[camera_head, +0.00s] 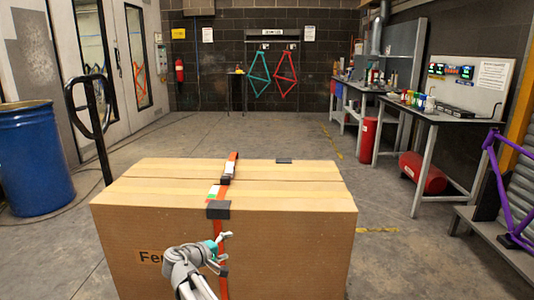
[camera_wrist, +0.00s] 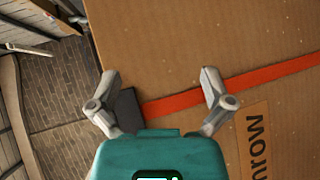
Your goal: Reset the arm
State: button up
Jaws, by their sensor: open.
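My gripper (camera_head: 226,247) is in front of the near face of a large cardboard box (camera_head: 290,238). In the wrist view my gripper (camera_wrist: 162,95) is open, its two grey fingers spread apart with nothing held between them. An orange strap (camera_wrist: 172,104) runs across the box face between and beyond the fingers. A dark corner protector (camera_wrist: 126,108) shows beside the left finger. Whether the fingertips touch the box cannot be told.
A blue drum (camera_head: 35,155) and a black handle (camera_head: 98,135) stand left of the box. Workbenches (camera_head: 430,115), a red tank (camera_head: 422,172) and a purple frame (camera_head: 505,190) are at the right. Open concrete floor (camera_head: 280,130) lies behind the box.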

jog(key=s+d+f+m+g+y, duration=0.2)
jog(key=s+d+f+g, duration=0.15)
jog(key=d, duration=0.55)
jog(key=s+d+f+m+g+y, duration=0.1)
jog(key=s+d+f+m+g, duration=0.2)
jog(key=d, duration=0.5)
jog(key=s+d+f+m+g+y, duration=0.25)
jog(key=s+d+f, duration=0.2)
jog(key=d, duration=0.45)
jog(key=s+d+f+m+g+y, duration=0.2)
jog(key=s+d+f+y, duration=0.15)
jog(key=s, duration=0.35)
notch_tip(320, 180, up, 34)
jog(key=p, duration=3.3)
jog(key=shift+w+d+r+y, duration=0.2)
jog(key=shift+d+y, duration=0.1)
jog(key=shift+y, duration=0.1)
